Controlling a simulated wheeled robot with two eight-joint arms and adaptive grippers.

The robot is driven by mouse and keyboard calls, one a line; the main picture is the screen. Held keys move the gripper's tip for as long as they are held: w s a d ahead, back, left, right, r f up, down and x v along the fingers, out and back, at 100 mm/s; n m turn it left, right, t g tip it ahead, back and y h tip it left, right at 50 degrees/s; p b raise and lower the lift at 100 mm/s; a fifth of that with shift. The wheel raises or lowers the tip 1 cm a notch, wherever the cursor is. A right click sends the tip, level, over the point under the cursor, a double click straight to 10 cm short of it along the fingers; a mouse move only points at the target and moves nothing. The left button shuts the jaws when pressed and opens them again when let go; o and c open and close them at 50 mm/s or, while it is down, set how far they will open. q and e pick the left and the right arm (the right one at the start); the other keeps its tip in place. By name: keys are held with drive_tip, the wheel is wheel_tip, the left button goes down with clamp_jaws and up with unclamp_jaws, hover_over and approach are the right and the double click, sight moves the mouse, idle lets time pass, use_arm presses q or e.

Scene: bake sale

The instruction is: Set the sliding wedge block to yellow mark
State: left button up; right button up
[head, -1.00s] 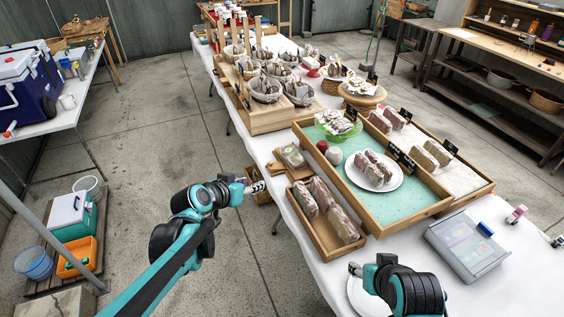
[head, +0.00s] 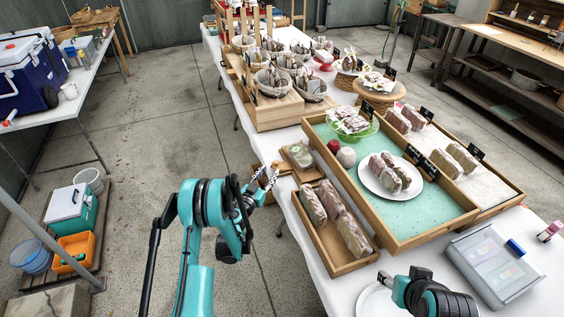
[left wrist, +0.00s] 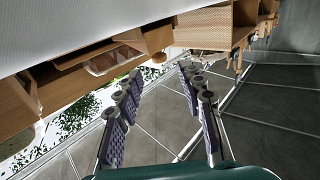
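I cannot pick out a sliding wedge block or a yellow mark for certain in either view. My left gripper (head: 268,178) is beside the table's left edge, near a small wooden board with a wrapped loaf (head: 299,156). In the left wrist view the fingers of my left gripper (left wrist: 160,78) are spread apart with nothing between them, over the floor, and wooden boxes show beyond them. My right gripper (head: 384,279) is low over the front of the table by a white plate (head: 372,301); its fingers are too small to judge.
A wooden tray of wrapped loaves (head: 338,269) and a larger teal-lined tray (head: 415,213) fill the near table. A grey box (head: 480,287) with a blue block (head: 515,247) stands at right. Baskets (head: 273,82) stand farther back.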

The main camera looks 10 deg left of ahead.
sight(275, 164)
use_arm(q)
drive_tip(key=w, duration=0.3)
drive_tip(key=w+d+b, duration=0.1)
drive_tip(key=w, duration=0.3)
drive_tip(key=shift+d, duration=0.2)
drive_tip(key=shift+w, duration=0.2)
clamp_jaws()
